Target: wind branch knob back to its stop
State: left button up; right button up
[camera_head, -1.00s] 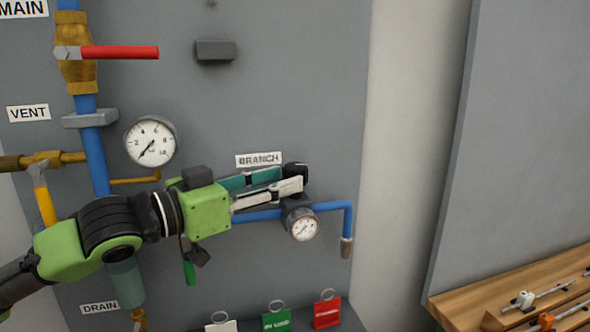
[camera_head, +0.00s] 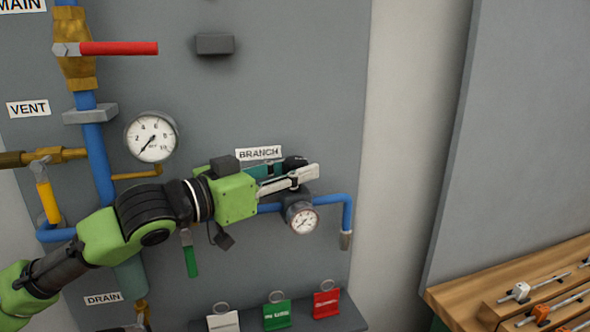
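The branch knob (camera_head: 294,162) is black and sits under the BRANCH label (camera_head: 258,153), above a small gauge on the blue branch pipe. My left gripper (camera_head: 292,173) reaches in from the left with its fingers at the knob. One pale finger crosses in front of the knob and hides much of it; the other finger, with a teal side, lies behind. Whether both fingers touch the knob is hidden. My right gripper is not in view.
The small branch gauge (camera_head: 302,219) hangs just below the fingers. A larger gauge (camera_head: 151,137) and a red-handled valve (camera_head: 118,48) are to the left. Tags (camera_head: 277,315) hang along the bottom.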

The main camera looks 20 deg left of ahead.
pick_arm(q)
jog(key=shift+s+d+f, duration=0.1)
jog(key=shift+d+f, duration=0.05)
jog(key=shift+d, duration=0.05)
jog(key=shift+f+n+t+y+b, duration=0.1)
jog(key=shift+n+t+y+b, duration=0.45)
jog(key=shift+y, duration=0.25)
jog(key=shift+n+t+y, duration=0.25)
jog(key=shift+n+y, duration=0.4)
jog(key=shift+y, duration=0.15)
jog(key=shift+n+t+y+p, duration=0.6)
jog(key=shift+n+y, duration=0.4)
jog(key=shift+y, duration=0.5)
jog(key=shift+a, duration=0.1)
jog(key=shift+y, duration=0.3)
jog(key=o, duration=0.9)
jog(key=shift+c, duration=0.2)
jog(key=shift+r, duration=0.2)
